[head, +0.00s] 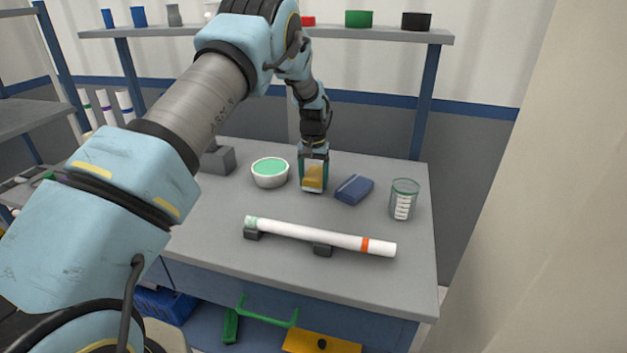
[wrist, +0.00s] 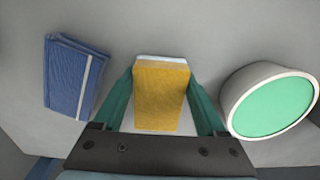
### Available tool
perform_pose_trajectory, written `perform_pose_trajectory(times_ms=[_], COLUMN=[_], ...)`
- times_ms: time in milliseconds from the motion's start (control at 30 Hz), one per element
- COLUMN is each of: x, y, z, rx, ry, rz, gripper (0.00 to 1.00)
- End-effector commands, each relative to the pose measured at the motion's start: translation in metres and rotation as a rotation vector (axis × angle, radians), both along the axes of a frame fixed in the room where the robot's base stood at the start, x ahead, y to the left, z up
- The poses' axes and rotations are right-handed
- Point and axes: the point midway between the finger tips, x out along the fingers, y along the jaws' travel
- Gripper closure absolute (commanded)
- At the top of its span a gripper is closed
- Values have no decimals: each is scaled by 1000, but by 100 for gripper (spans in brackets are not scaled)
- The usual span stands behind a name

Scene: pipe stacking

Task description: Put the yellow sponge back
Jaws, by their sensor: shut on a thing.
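The yellow sponge (head: 313,178) is at the back middle of the grey table, between a white bowl and a blue folded cloth. My gripper (head: 313,172) points down over it, with a finger on each side. In the wrist view, the sponge (wrist: 161,95) sits between the two green fingers of my gripper (wrist: 160,100), which is shut on it. A pale layer shows along the sponge's far edge. I cannot tell whether the sponge touches the table.
The bowl (head: 270,172) with green contents stands left of the sponge. The blue cloth (head: 354,189) and a clear beaker (head: 403,200) are to its right. A white pipe (head: 320,237) lies on dark supports in front. A shelf (head: 260,31) with small containers runs behind.

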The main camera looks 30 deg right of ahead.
Motion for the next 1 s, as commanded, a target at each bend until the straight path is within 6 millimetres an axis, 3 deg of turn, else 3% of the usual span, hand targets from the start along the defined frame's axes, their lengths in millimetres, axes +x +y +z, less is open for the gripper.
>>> perform_pose_trajectory(times_ms=[433,467,667,1000], x=[0,0,0,0], y=[0,0,0,0], z=[-14,-13,-13,-7], rx=[-1,-1,-1,-1], ry=[-1,-1,-1,-1], rz=[0,0,0,0], gripper=[86,24,1,0])
